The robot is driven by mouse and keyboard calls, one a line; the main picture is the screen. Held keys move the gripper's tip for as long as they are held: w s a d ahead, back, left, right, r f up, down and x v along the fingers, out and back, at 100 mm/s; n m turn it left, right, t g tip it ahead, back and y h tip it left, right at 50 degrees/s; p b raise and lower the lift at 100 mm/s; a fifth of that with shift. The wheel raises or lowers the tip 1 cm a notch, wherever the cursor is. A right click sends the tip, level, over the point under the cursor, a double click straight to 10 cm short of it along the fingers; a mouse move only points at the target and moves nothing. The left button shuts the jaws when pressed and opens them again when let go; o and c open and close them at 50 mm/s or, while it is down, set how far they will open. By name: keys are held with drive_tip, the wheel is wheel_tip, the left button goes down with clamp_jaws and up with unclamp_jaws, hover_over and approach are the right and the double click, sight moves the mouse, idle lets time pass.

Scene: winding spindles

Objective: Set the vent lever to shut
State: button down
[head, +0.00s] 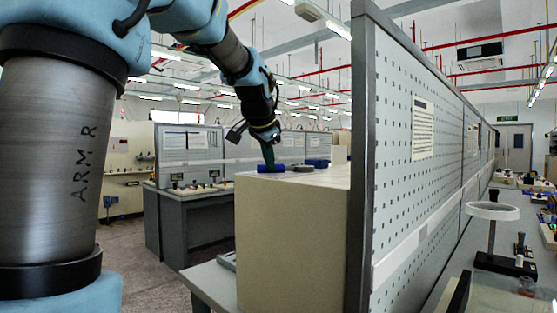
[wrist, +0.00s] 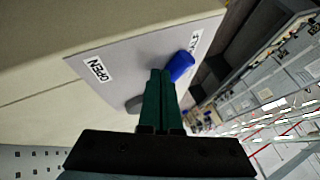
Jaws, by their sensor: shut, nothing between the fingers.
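The vent lever's blue handle (wrist: 180,66) shows in the wrist view, just right of my gripper's fingertips. A grey rounded part (wrist: 133,104) shows left of the fingers; the stretch between is hidden behind them. The light plate (wrist: 130,58) carries an OPEN label (wrist: 97,69) at left and a second, partly legible label (wrist: 195,38) at right. The handle's end lies close to this second label. My gripper (wrist: 160,73) is shut and empty, its green fingers beside the handle; contact is unclear. In the head view my gripper (head: 268,168) points down at the blue handle (head: 250,174).
The lever sits on top of a beige cabinet (head: 290,230). A tall perforated panel (head: 400,150) stands right of it. More blue and dark parts (head: 317,162) lie farther back on the cabinet top. A bench with a ring stand (head: 492,212) is at right.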

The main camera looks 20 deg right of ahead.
drive_tip(key=shift+w+a+m, duration=0.35)
drive_tip(key=shift+w+m, duration=0.05)
drive_tip(key=shift+w, duration=0.25)
drive_tip(key=w+m+g+h, duration=0.1)
drive_tip(key=w, duration=0.1)
drive_tip(key=w+m+h, duration=0.1)
drive_tip(key=w+m, duration=0.1)
drive_tip(key=w, duration=0.1)
drive_tip(key=shift+m+g+b, duration=0.3)
drive_tip(key=shift+g+b, duration=0.1)
drive_tip(key=shift+w+d+m+g+h, duration=0.2)
drive_tip(key=shift+w+m+g+h, duration=0.4)
drive_tip(key=shift+w+m, duration=0.35)
drive_tip(key=m, duration=0.1)
drive_tip(key=w+m+g+p, duration=0.1)
drive_tip(key=shift+d+m+g+h, duration=0.3)
drive_tip(key=shift+d+m+h, duration=0.05)
drive_tip(key=shift+d+h, duration=0.05)
drive_tip(key=shift+w+d+m+g+p, duration=0.35)
drive_tip(key=shift+w+m+g+p, duration=0.1)
drive_tip(key=shift+m, duration=0.15)
drive_tip(key=shift+w+d+p, duration=0.3)
drive_tip(key=shift+w+d, duration=0.1)
drive_tip(key=shift+w, duration=0.1)
